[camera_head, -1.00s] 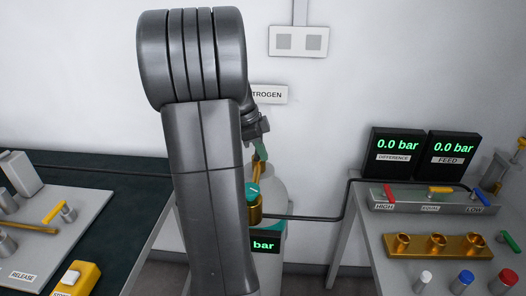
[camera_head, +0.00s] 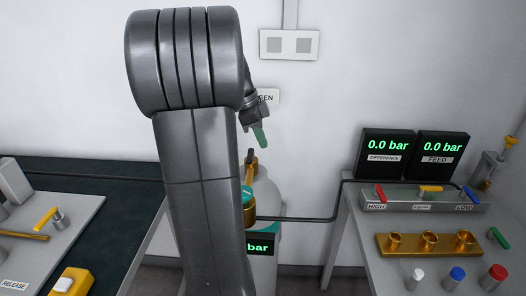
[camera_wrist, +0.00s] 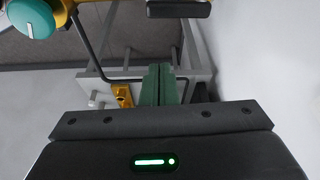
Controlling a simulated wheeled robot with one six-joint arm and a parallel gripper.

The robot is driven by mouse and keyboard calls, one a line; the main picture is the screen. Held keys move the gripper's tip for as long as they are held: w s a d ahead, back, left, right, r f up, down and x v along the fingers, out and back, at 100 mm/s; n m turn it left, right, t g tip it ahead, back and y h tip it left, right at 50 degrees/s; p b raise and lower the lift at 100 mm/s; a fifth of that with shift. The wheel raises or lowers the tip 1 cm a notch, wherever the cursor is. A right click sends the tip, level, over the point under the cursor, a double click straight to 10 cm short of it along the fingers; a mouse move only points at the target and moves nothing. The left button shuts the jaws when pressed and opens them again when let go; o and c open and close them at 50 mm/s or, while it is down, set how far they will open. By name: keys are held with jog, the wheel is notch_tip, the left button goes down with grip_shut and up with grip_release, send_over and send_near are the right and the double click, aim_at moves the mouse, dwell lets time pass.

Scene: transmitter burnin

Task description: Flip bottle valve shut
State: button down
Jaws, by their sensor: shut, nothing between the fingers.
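The nitrogen bottle (camera_head: 268,197) is pale and stands upright behind my arm, which hides its left part. On its top is a brass valve (camera_head: 252,170) with a dark lever (camera_head: 250,156) that looks upright. A brass regulator with a teal knob (camera_head: 249,194) sits in front, partly hidden; the knob shows at upper left in the wrist view (camera_wrist: 30,19). My gripper (camera_head: 261,136) has green fingers and is above the valve, apart from it. In the wrist view its fingers (camera_wrist: 158,84) are together and empty. A dark bar (camera_wrist: 178,9), perhaps the lever, crosses the top there.
A right bench carries two 0.0 bar displays (camera_head: 387,154), a valve manifold (camera_head: 425,201) and a brass socket block (camera_head: 390,252). A left bench holds a panel with a yellow lever (camera_head: 45,218). A black hose (camera_head: 310,218) runs from the bottle to the right bench.

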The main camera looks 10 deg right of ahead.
jog(key=shift+v, duration=2.15)
jog(key=shift+d+f, duration=0.1)
jog(key=shift+d, duration=0.05)
jog(key=x, duration=0.6)
jog(key=w+d+f+n+t+y+p, duration=0.15)
jog(key=w+n+p, duration=0.25)
jog(key=n, duration=0.5)
jog(key=w+d+f+n+t+y+p, duration=0.1)
jog(key=w+f+n+t+p, duration=0.15)
jog(key=w+n+p, duration=0.4)
notch_tip(320, 180, up, 7)
jog(key=s+n+b, duration=0.1)
jog(key=s+b, duration=0.2)
jog(key=shift+f+n, duration=0.1)
jog(key=shift+n, duration=0.15)
